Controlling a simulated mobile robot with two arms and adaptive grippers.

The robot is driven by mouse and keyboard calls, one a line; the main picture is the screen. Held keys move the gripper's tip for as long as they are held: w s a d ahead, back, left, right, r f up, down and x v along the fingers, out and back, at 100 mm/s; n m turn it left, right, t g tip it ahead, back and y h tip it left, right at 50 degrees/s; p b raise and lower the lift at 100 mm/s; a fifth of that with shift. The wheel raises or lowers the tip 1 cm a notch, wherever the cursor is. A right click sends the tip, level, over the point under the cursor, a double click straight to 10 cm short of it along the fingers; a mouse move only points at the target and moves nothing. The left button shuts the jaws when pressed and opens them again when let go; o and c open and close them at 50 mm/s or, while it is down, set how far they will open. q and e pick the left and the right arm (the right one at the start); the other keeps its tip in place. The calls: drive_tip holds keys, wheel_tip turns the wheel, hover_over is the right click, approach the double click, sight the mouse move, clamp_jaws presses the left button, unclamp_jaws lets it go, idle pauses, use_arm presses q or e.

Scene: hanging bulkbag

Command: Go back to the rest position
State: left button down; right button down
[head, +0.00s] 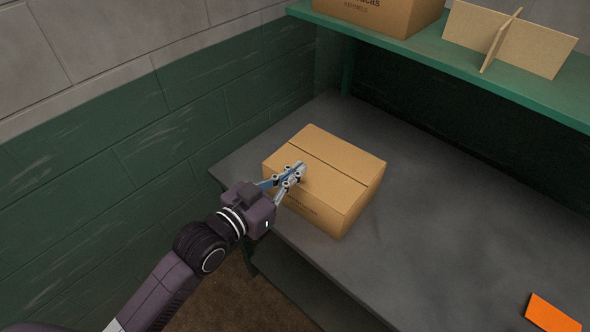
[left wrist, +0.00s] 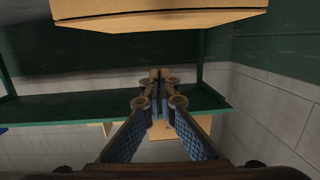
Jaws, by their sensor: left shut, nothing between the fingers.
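My left gripper (head: 296,172) reaches in from the lower left in the head view. It is shut and empty, with its tips in front of the closed cardboard box (head: 325,165) on the grey table. I cannot tell from the head view whether the tips touch the box. In the left wrist view the shut fingers (left wrist: 156,85) show at the centre, and a cardboard surface (left wrist: 150,18) fills the top edge. My right gripper is in neither view.
The grey table (head: 440,210) is mostly bare to the right of the box. An orange flat piece (head: 552,314) lies at the lower right. A green shelf (head: 440,52) above holds another box (head: 378,14) and a cardboard divider (head: 510,42). A green and grey block wall (head: 130,130) stands at the left.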

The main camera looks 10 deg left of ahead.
use_arm(q)
drive_tip(key=s+a+f+n+g+y, duration=0.1)
drive_tip(key=s+a+f+g+y, duration=0.2)
drive_tip(key=s+a+f, duration=0.45)
drive_tip(key=s+a+f+n+g+y, duration=0.2)
drive_tip(key=s+f+g, duration=0.25)
drive_tip(key=s, duration=0.55)
drive_tip(key=s+a+f+n+g+y, duration=0.1)
drive_tip(key=s+a+f+g+y, duration=0.2)
drive_tip(key=s+a+f, duration=0.4)
drive_tip(key=s+d+f+g+b, duration=0.1)
drive_tip(key=s+f, duration=0.1)
drive_tip(key=f, duration=1.2)
drive_tip(key=s+d+f+b, duration=0.1)
drive_tip(key=f, duration=1.2)
drive_tip(key=s+a+f+g+b, duration=0.1)
drive_tip(key=s+a+f, duration=0.2)
drive_tip(key=s+f, duration=1.4)
drive_tip(key=shift+s+f+y+b, duration=0.3)
drive_tip(key=shift+f, duration=0.35)
